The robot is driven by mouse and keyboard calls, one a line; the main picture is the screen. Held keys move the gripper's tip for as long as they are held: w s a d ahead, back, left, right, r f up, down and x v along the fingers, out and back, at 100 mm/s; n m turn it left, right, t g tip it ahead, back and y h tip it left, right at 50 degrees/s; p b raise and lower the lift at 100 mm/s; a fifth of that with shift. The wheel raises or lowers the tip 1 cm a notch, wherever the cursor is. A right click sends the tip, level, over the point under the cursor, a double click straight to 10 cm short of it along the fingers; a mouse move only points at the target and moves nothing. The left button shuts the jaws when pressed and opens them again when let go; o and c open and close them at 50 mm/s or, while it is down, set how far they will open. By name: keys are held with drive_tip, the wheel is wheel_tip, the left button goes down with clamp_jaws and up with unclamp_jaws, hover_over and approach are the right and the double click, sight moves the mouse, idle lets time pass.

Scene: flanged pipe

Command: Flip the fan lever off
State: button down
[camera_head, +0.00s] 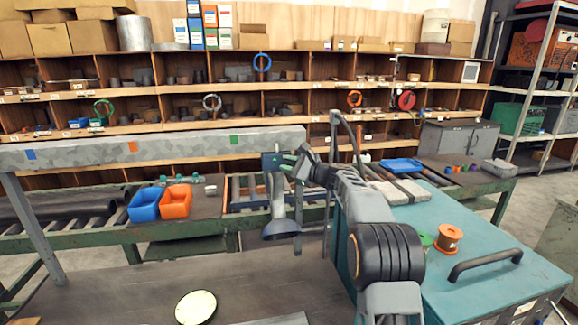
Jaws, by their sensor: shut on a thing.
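My gripper (289,164) is near the middle of the view, at the end of my grey arm reaching up from the lower right. Its green-tipped fingers are shut at the front of a small dark green box (269,160).
A grey speckled beam (170,148) runs left of the box. A teal bench (450,240) with an orange spool (448,238) is close on the right. Blue (145,204) and orange (176,201) bins sit left. A pale round disc (196,307) lies on the dark front table.

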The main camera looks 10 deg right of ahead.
drive_tip(key=shift+s+f+n+t+y+b, duration=0.2)
drive_tip(key=shift+f+b, duration=0.25)
drive_tip(key=shift+b, duration=1)
drive_tip(key=shift+w+f+n+t+y+b, duration=0.1)
drive_tip(key=shift+f+n+b, duration=0.25)
drive_tip(key=shift+b, duration=1.1)
drive_tip(key=shift+f+n+y+b, duration=0.4)
drive_tip(key=shift+n+y+b, duration=0.9)
drive_tip(key=shift+b, duration=0.75)
drive_tip(key=shift+f+n+y+b, duration=0.45)
drive_tip(key=shift+n+y+b, duration=0.5)
drive_tip(key=shift+n+b, duration=0.9)
drive_tip(key=shift+f+n+y+b, duration=0.4)
drive_tip(key=shift+n+y+b, duration=0.8)
drive_tip(key=shift+b, duration=1.1)
drive_tip(key=c, duration=1)
unclamp_jaws()
drive_tip(key=shift+w, duration=0.2)
